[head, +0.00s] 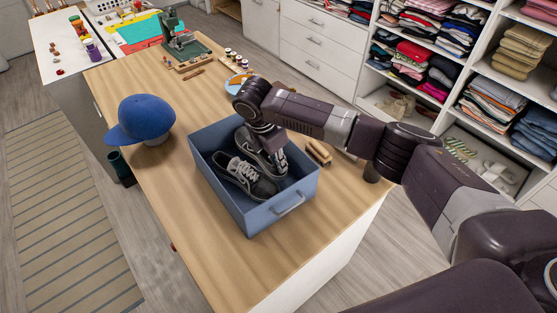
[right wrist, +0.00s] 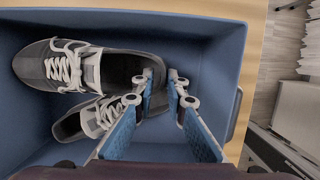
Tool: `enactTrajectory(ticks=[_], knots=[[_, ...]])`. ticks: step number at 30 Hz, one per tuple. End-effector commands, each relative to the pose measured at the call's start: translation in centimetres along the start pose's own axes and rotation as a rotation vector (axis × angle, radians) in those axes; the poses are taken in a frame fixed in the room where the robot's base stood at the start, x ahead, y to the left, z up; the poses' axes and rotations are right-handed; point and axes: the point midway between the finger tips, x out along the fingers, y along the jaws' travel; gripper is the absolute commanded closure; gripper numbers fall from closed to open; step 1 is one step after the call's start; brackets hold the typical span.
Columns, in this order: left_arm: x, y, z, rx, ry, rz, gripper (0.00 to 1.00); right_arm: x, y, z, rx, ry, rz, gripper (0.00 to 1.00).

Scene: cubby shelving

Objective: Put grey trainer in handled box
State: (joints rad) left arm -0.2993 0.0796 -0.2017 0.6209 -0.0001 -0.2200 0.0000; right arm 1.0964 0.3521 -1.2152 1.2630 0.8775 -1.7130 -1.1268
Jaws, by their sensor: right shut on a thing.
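The handled box (head: 234,204) is a blue open bin with a handle on its near-right wall, standing on the wooden table. Two grey trainers with white laces are inside it. One grey trainer (head: 241,177) lies in the near-left part. The other grey trainer (head: 249,142) is beside it, under my right gripper (head: 277,165). In the right wrist view its heel end (right wrist: 122,68) reaches the fingers (right wrist: 168,95), which are shut on it. Contact with the box floor is hard to tell. The box wall (right wrist: 215,75) surrounds both shoes there. My left gripper is not in view.
A blue cap (head: 140,117) on a stand is left of the box. A wooden brush-like item (head: 319,153) lies just right of it. A green machine (head: 180,40) and spools (head: 235,57) are farther back. Bare tabletop is in front of the box.

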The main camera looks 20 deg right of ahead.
Motion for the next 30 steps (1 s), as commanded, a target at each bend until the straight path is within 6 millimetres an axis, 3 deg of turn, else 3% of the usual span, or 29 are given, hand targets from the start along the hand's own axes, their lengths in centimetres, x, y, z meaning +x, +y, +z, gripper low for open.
enactTrajectory(ticks=[8,9,13,23,30], knots=[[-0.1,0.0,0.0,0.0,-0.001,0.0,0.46,0.4,0.1,-0.1,0.0,0.0,0.002,1.0],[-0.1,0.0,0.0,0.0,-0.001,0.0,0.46,0.5,0.0,-0.2,-0.001,0.001,0.0,0.83],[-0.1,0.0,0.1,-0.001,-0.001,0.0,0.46,0.5,0.0,-0.2,-0.001,0.001,-0.001,0.7],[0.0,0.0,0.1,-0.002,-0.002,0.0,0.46,0.2,0.0,-0.1,-0.001,0.001,0.001,0.7],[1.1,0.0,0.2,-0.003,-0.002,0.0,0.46,-3.2,0.2,0.0,-0.002,0.001,0.007,0.7]])
